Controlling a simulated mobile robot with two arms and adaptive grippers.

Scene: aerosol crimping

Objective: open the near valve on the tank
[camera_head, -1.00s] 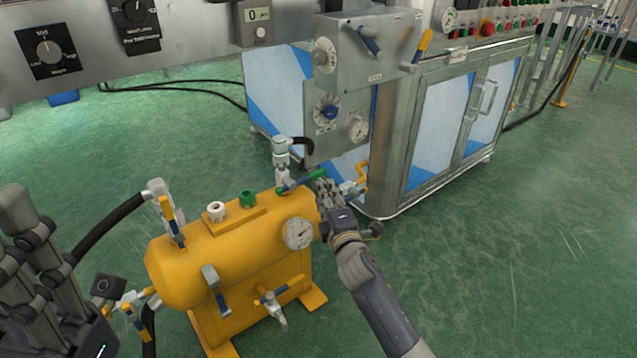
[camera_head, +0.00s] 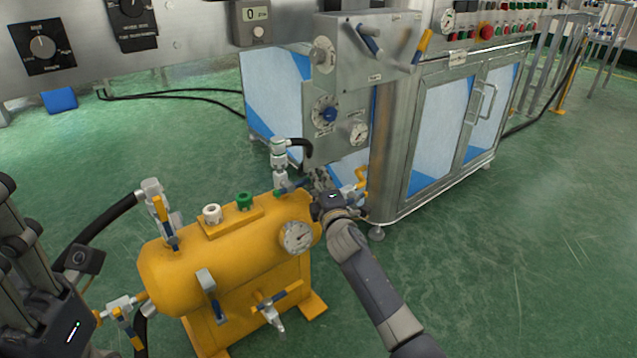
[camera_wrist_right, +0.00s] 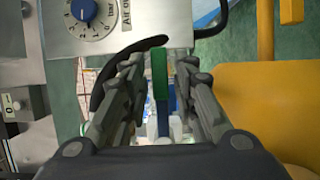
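The yellow tank (camera_head: 215,258) stands on the floor in the head view. A valve (camera_head: 280,165) with a hose rises at its far right end. The valve's blue lever (camera_head: 293,187) reaches toward my right gripper (camera_head: 318,182). In the right wrist view, the lever's green end (camera_wrist_right: 159,72) lies between the spread fingers of my right gripper (camera_wrist_right: 160,85), with gaps on both sides. My left gripper (camera_head: 18,235) is at the left edge, partly cut off, away from the tank's valves.
Other valves sit on the tank: left top (camera_head: 162,215), front (camera_head: 208,290) and lower front (camera_head: 272,308). A gauge (camera_head: 297,237) faces forward. A metal cabinet (camera_head: 440,130) and control box (camera_head: 365,60) stand just behind my right gripper. Green floor is free at the right.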

